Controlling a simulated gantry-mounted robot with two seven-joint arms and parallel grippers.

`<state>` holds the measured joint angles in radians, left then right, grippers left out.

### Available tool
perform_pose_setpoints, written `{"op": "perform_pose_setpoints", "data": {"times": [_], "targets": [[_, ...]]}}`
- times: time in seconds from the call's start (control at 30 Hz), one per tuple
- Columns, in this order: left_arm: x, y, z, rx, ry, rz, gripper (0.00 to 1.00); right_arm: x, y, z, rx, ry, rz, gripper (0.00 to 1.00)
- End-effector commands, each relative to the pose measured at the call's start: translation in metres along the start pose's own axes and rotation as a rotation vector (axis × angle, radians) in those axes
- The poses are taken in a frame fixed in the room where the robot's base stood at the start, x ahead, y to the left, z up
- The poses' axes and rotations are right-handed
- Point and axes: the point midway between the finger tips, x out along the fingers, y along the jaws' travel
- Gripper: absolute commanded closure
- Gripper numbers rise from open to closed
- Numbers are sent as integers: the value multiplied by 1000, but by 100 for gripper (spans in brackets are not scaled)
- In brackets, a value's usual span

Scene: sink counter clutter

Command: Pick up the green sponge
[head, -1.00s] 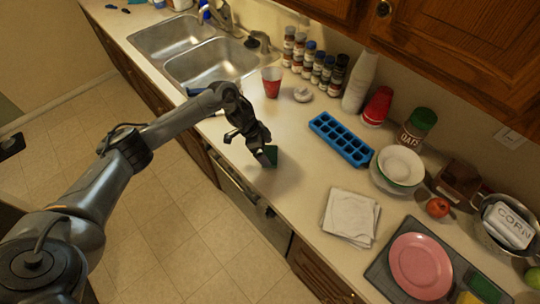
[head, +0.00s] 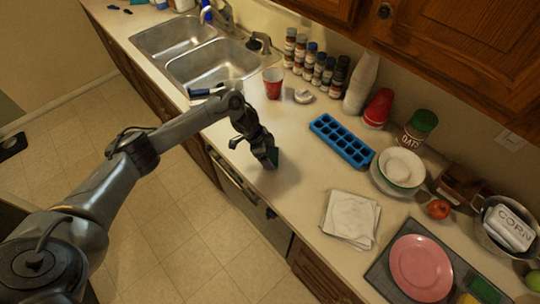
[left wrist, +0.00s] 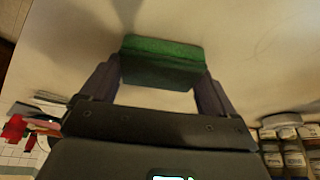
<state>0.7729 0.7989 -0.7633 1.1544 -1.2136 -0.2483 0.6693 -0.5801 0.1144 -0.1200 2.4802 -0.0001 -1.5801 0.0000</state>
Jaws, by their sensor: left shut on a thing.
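The green sponge (left wrist: 162,62) is a dark green block between the two fingers of my left gripper (left wrist: 160,84) in the left wrist view. My left gripper is shut on it. In the head view the left gripper (head: 270,158) is over the counter, left of the ice tray, and a small dark green part of the sponge (head: 275,157) shows at its tip. I cannot tell how far the sponge is above the counter. My right gripper is not in view.
The blue ice tray (head: 342,140) and white napkins (head: 351,217) lie to the right on the counter (head: 300,190). A pink plate (head: 420,267) lies front right. The counter's front edge is close.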

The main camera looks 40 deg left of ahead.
Motion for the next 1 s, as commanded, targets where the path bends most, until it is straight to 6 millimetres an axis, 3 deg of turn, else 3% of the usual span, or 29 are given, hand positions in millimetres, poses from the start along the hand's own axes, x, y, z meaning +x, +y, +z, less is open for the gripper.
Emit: {"op": "perform_pose_setpoints", "data": {"times": [0.23, 0.43, 0.8, 1.0], "targets": [[-10, -1, -4, 1, 2, -2, 44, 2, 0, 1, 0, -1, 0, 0], [-36, -2, -16, 3, 4, -4, 44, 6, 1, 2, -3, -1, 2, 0], [-56, 48, -84, 5, 4, 0, 44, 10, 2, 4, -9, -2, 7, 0], [-66, 66, -110, 4, 3, -1, 44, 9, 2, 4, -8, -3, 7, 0]]}}
